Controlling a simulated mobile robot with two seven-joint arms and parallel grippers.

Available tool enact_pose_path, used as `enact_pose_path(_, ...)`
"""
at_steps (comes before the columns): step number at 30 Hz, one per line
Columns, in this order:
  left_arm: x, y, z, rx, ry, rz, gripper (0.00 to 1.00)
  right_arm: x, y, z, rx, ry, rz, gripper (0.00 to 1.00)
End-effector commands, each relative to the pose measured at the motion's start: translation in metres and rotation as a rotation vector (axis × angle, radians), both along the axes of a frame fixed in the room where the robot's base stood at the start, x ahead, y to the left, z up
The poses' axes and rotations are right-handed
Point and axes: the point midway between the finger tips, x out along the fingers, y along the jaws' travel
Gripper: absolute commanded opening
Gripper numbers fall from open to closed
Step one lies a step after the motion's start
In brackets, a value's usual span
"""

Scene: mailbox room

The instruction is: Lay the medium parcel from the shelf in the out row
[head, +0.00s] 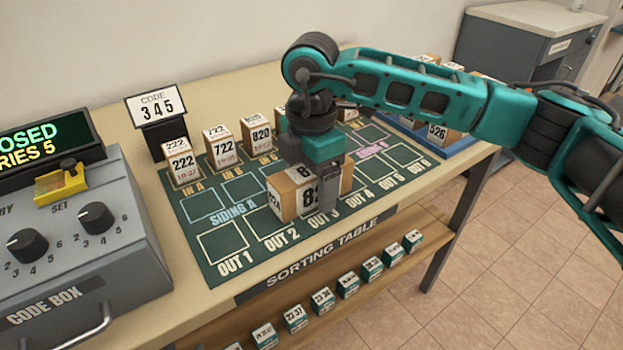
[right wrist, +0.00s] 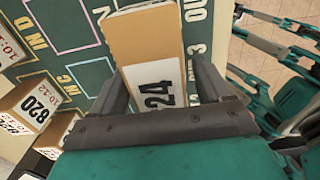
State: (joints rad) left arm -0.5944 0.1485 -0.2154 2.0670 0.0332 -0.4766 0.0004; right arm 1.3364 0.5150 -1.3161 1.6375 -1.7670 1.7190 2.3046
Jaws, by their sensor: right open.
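A cardboard parcel (head: 289,202) with a white number label stands on the green mat (head: 222,270), around OUT 2 and OUT 3. My right gripper (head: 330,195) is down at this parcel and hides part of its label and its right side. In the right wrist view the parcel (right wrist: 148,45), its label ending in 24, lies between the two open fingers (right wrist: 165,85). I cannot tell whether the fingers touch it. My left gripper is not in view. I cannot tell from its size alone whether this is the medium parcel.
Several numbered boxes (head: 218,146) stand along the mat's back row. A code card (head: 157,106) reads 345. A grey code box (head: 70,250) stands at left. The lower shelf (head: 315,313) holds several small teal-and-white boxes. A blue tray (head: 478,146) with boxes is at right. OUT 1 is bare.

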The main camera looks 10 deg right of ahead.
Motion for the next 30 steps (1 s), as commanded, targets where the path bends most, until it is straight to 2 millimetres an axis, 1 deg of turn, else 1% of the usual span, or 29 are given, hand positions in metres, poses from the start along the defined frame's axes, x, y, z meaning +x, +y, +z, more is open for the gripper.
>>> enact_pose_path(5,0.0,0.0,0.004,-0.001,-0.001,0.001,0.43,0.001,0.0,0.009,0.001,-0.002,0.0,0.78)
enact_pose_path(8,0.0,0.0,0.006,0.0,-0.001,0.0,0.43,0.001,0.0,0.026,0.001,-0.004,0.001,0.78)
enact_pose_path(15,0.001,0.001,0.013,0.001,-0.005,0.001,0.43,0.0,0.0,0.079,0.0,-0.003,0.001,0.78)
enact_pose_path(18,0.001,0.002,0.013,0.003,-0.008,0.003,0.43,0.0,0.001,0.098,0.001,-0.003,0.001,0.78)
enact_pose_path(21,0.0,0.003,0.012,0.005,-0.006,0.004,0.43,0.001,0.0,0.111,0.0,-0.002,0.0,0.78)
enact_pose_path(25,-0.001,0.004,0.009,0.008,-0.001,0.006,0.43,0.0,0.0,0.121,0.0,-0.001,0.0,0.78)
enact_pose_path(30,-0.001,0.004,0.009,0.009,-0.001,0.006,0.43,0.0,0.0,0.124,0.0,0.0,0.0,0.78)
